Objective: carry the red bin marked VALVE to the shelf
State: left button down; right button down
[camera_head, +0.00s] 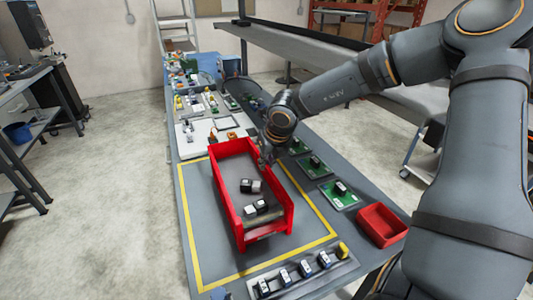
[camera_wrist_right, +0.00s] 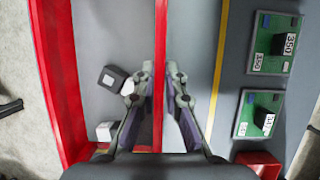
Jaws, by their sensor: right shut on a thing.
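A long open red bin (camera_head: 222,205) is on the workbench, inside a yellow outline. No VALVE lettering can be read on it. It holds several small black and white blocks (camera_head: 250,186). My right gripper (camera_head: 264,154) is at the bin's right wall, near its far end. In the right wrist view, the fingers of the right gripper (camera_wrist_right: 160,105) straddle the red wall (camera_wrist_right: 160,35), one inside the bin and one outside, shut on it. Whether the bin is lifted at all cannot be told. My left gripper does not show. Which shelf the task means is unclear.
A small red tray (camera_head: 382,225) sits at the bench's right edge. Green boards (camera_head: 338,194) lie right of the bin. A strip of small devices (camera_head: 303,272) is at the near edge. Parts crowd the far end. A long grey shelf (camera_head: 300,43) runs behind.

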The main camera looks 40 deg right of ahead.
jog(key=c, duration=1.4)
grip_release()
jog(key=shift+s, duration=0.1)
jog(key=shift+r, duration=0.1)
jog(key=shift+a+r, duration=0.1)
jog(key=shift+r, duration=0.1)
jog(key=b+v, duration=0.1)
jog(key=v, duration=0.7)
jog(key=shift+s+r, duration=0.2)
jog(key=shift+r, duration=0.15)
jog(key=p+v, duration=0.2)
jog(key=p, duration=0.4)
jog(key=shift+s+r, duration=0.15)
jog(key=shift+r, duration=0.2)
jog(key=shift+o, duration=0.3)
jog(key=shift+a, duration=0.1)
